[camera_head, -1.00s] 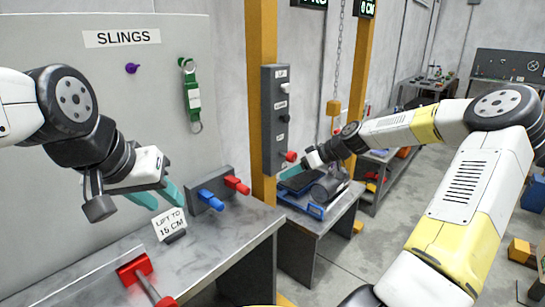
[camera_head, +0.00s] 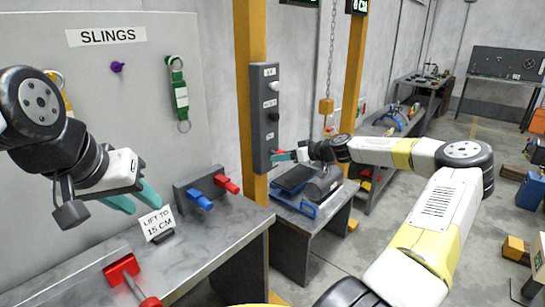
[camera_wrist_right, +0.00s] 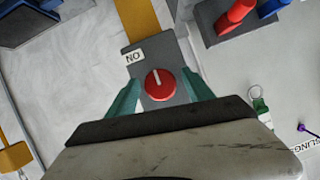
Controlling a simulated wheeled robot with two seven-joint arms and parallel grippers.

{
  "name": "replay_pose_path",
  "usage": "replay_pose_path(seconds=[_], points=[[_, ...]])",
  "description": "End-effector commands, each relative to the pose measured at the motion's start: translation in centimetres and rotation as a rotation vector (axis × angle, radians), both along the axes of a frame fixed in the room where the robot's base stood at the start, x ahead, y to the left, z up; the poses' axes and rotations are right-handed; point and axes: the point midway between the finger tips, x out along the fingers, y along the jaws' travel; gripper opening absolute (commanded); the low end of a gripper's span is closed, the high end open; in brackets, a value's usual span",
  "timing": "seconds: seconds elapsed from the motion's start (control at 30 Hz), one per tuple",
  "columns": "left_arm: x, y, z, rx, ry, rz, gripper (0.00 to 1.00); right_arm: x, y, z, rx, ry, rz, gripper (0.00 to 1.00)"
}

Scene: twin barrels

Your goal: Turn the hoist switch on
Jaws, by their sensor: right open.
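The hoist control box (camera_head: 265,105) is a grey upright panel on the yellow post, with several knobs and labels. Its lowest knob is the red round switch (camera_wrist_right: 160,84), with a white pointer line, beside a label (camera_wrist_right: 134,57) that appears upside down and reads ON. My right gripper (camera_wrist_right: 160,72) is open, its teal fingers on either side of the red knob; whether they touch it cannot be told. In the head view the right gripper (camera_head: 285,156) is at the box's lower end and mostly hides the knob. My left gripper (camera_head: 146,209) is open and empty above the near bench.
The near bench (camera_head: 205,250) carries a LIFT TO 15 CM sign (camera_head: 157,222), blue and red handles (camera_head: 228,184) and a red-ended tool. A yellow hook block (camera_head: 326,106) hangs on a chain above a blue tray (camera_head: 300,207) on the second bench. A sling board stands left.

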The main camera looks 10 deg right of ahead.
Motion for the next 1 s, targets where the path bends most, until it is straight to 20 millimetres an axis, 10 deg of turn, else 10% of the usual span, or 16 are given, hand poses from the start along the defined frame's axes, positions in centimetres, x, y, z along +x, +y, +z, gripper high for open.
replay_pose_path(seconds=[0.27, 0.6, 1.0], points=[[0.00, 0.00, 0.00, 0.000, 0.000, 0.000, 0.36, 0.20, 0.18, -0.14, 0.001, 0.001, 0.000, 0.60], [0.00, 0.00, 0.00, 0.000, 0.000, 0.000, 0.36, 0.17, 0.18, -0.12, -0.001, 0.001, 0.000, 0.00], [0.00, 0.00, 0.00, 0.000, 0.000, 0.000, 0.36, 0.18, 0.22, -0.14, 0.067, 0.053, 0.001, 0.00]])
